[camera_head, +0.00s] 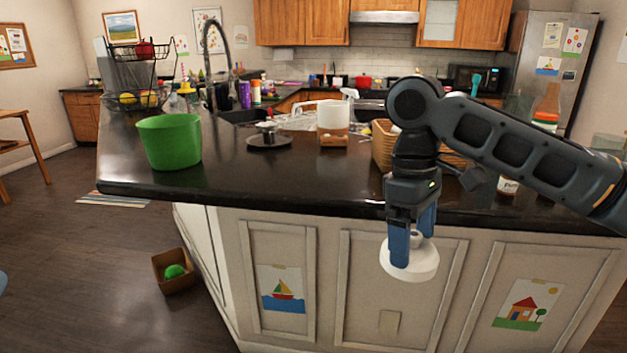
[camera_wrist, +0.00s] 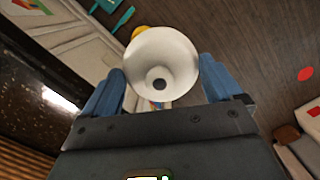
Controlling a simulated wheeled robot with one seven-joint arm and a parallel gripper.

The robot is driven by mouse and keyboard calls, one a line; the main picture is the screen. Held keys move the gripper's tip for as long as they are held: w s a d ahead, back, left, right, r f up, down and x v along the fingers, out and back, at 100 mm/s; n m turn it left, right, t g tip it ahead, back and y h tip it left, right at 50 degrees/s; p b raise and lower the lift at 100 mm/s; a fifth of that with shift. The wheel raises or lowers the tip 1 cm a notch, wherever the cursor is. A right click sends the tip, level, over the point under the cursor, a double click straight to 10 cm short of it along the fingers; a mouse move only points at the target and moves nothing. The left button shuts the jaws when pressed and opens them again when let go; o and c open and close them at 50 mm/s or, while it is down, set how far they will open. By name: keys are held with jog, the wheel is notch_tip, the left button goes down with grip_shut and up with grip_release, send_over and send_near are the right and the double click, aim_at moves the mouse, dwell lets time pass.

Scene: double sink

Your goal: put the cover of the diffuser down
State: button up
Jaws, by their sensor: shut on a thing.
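The diffuser cover (camera_head: 418,266) is a white, round, flared piece. My gripper (camera_head: 411,245) points down with blue fingers shut on it, in front of the counter's cabinet face and below the counter top in the picture. In the wrist view the cover (camera_wrist: 158,62) shows as a white bowl shape with a dark hole, between the two blue fingers of my gripper (camera_wrist: 160,88). A white cylinder on a wooden base (camera_head: 333,124), which looks like the diffuser's body, stands upright on the dark counter (camera_head: 290,181).
A green pot (camera_head: 169,142) stands at the counter's left. A dark plate with a small object (camera_head: 269,136) lies left of the diffuser. A wicker basket (camera_head: 382,147) is partly behind my arm, and a small jar (camera_head: 507,187) stands right. The counter's front middle is clear.

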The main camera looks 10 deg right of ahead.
jog(key=a+f+m, duration=0.2)
jog(key=f+m, duration=0.3)
jog(key=f, duration=0.3)
jog(key=a+f+m+y, duration=0.1)
jog(key=a+f+m, duration=0.2)
jog(key=f+m, duration=0.2)
notch_tip(320, 180, down, 4)
jog(key=shift+r, duration=0.15)
jog(key=shift+s, duration=0.15)
